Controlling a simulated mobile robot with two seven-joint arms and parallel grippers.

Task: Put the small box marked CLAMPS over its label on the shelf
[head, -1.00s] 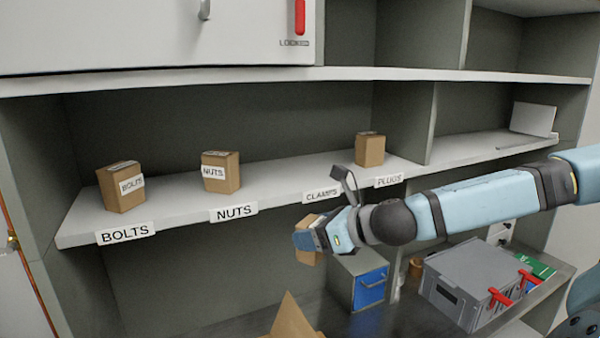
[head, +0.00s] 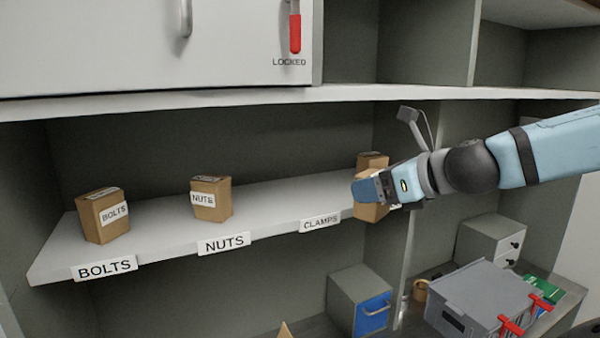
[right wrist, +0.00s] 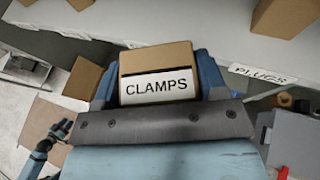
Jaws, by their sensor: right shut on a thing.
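The small cardboard CLAMPS box (right wrist: 155,56) is held between the blue fingers of my right gripper (head: 366,192), with its printed label facing the right wrist camera. In the head view only part of the held box (head: 370,212) shows below the fingers. The gripper is at the shelf's front edge, just right of the CLAMPS shelf label (head: 320,223). The shelf (head: 285,199) above that label is bare. Whether the held box touches the shelf I cannot tell. My left gripper is not in the head view.
The BOLTS box (head: 104,215) and NUTS box (head: 211,199) stand on the shelf to the left. Another box (head: 373,160) stands close behind my gripper. A shelf divider rises to the right. A grey case (head: 484,298) and a blue-fronted drawer unit (head: 372,313) sit below.

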